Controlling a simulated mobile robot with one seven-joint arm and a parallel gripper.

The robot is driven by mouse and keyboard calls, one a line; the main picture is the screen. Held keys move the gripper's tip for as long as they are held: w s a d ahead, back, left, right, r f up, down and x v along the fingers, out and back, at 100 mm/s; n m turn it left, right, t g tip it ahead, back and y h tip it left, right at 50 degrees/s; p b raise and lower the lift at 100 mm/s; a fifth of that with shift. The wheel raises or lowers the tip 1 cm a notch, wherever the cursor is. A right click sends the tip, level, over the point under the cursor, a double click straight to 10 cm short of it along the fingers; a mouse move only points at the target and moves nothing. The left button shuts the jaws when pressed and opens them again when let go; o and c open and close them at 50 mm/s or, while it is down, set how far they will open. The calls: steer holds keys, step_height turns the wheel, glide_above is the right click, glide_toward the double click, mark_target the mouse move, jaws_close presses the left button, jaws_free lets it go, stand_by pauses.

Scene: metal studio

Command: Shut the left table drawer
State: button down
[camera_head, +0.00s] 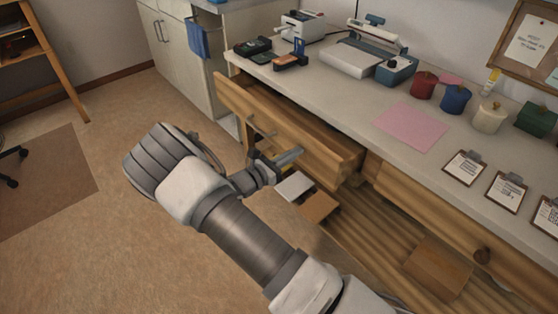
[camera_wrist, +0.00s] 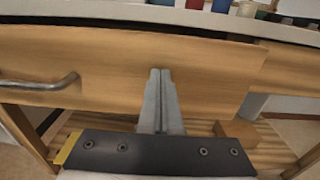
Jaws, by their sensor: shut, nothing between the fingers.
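The left table drawer (camera_head: 318,153) is pulled open from the wooden table (camera_head: 460,105), with its inside showing behind the front panel. Its metal handle (camera_head: 258,130) is on the panel. In the wrist view the drawer front (camera_wrist: 95,55) spans most of the picture, with the handle (camera_wrist: 40,82) at the left. My gripper (camera_head: 297,153) is shut and empty, in front of the panel's right half. In the wrist view its closed fingers (camera_wrist: 160,73) point at the panel, right of the handle. I cannot tell whether the fingertips touch the wood.
The right drawer (camera_head: 425,205) appears closed. A lower shelf (camera_head: 375,225) holds a wooden box (camera_head: 437,265) and papers. The tabletop carries a pink sheet (camera_head: 411,127), several jars, clipboards and devices. A white cabinet (camera_head: 180,50) stands at the back left. Open floor (camera_head: 120,230) lies at the left.

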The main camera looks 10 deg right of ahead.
steer(key=x, duration=1)
steer(key=shift+w+d, duration=0.3)
steer(key=shift+d, duration=0.1)
steer(key=shift+r, duration=0.15)
